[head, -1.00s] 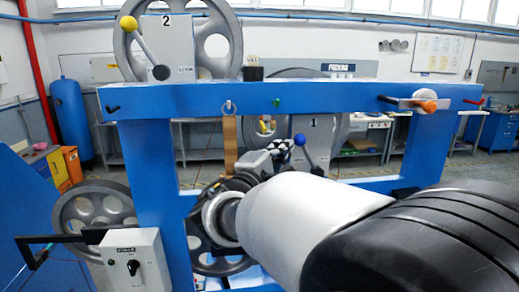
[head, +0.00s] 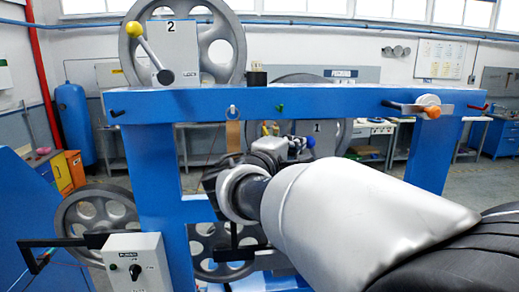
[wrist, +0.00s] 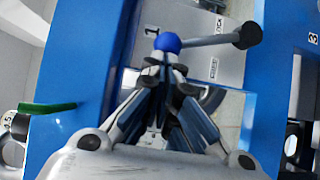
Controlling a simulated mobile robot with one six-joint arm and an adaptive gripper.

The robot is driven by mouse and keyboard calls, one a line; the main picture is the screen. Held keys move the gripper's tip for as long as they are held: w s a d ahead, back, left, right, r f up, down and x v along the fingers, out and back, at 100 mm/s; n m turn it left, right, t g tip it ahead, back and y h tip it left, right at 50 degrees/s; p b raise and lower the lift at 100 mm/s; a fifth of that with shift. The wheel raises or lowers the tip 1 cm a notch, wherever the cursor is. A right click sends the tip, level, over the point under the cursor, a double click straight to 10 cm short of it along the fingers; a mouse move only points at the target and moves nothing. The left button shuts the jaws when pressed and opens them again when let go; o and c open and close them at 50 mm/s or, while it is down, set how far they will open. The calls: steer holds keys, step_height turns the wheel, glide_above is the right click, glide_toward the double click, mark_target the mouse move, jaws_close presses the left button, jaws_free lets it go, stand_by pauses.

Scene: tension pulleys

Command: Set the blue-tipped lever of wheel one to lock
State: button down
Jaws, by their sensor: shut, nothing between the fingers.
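The lever of wheel one has a blue ball tip (wrist: 167,42) and a grey rod (wrist: 215,40) running right to its dark pivot (wrist: 247,34) in the wrist view. The lever is mounted at a grey plate marked 1 (head: 322,129), in front of wheel one (head: 345,128). In the head view, the blue tip (head: 310,141) shows just beside my gripper, and my arm hides most of the lever. My gripper (wrist: 168,68) is shut and empty, its fingertips right at the ball. I cannot tell whether they touch it.
A blue frame beam (head: 340,100) crosses in front of wheel one, with a green peg (wrist: 48,107) near my gripper. Wheel two (head: 222,45) with its yellow-tipped lever (head: 133,30) stands above left. A switch box (head: 135,270) is at lower left.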

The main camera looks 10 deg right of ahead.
steer(key=d+r+m+g+y+p, duration=0.2)
steer(key=d+m+y+p, duration=0.1)
steer(key=d, duration=0.7)
steer(key=shift+d+r+m+g+y, duration=0.2)
steer(key=shift+r+m+g+y, duration=0.25)
steer(key=shift+m, duration=0.75)
steer(key=shift+d+f, duration=0.1)
steer(key=v, duration=1.2)
steer(key=shift+f, duration=0.1)
